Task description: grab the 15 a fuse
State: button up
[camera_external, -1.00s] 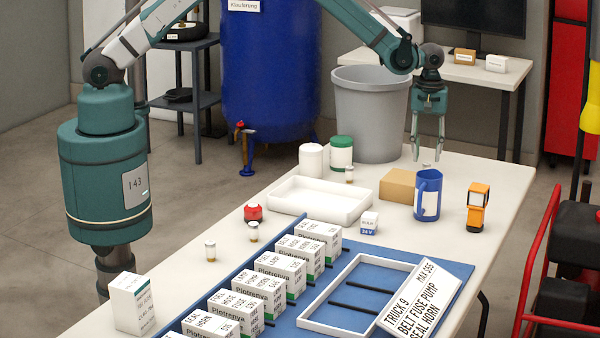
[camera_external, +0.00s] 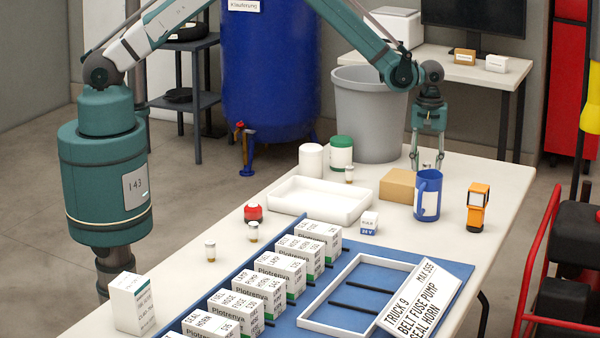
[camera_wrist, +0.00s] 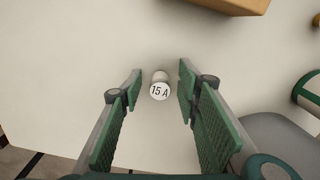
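The 15 A fuse (camera_wrist: 160,86) is a small pale cylinder with "15 A" on its round top. It stands on the table in the wrist view, between the fingertips of my gripper (camera_wrist: 160,77), with a gap on each side. In the external view my gripper (camera_external: 427,161) points down at the table's far end, open, its fingers around the fuse's spot. The fuse is too small to make out clearly there.
A cardboard box (camera_external: 397,184), a blue mug (camera_external: 428,195) and an orange-and-black device (camera_external: 477,206) stand nearby. The grey bin (camera_external: 372,110) stands behind the table.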

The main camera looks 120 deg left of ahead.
aim_at(427, 163)
dwell(0.4)
jog(key=c, duration=0.9)
jog(key=shift+o, duration=0.2)
jog(key=shift+r, duration=0.2)
jog(key=shift+r+p, duration=0.35)
jog(key=shift+r, duration=4.5)
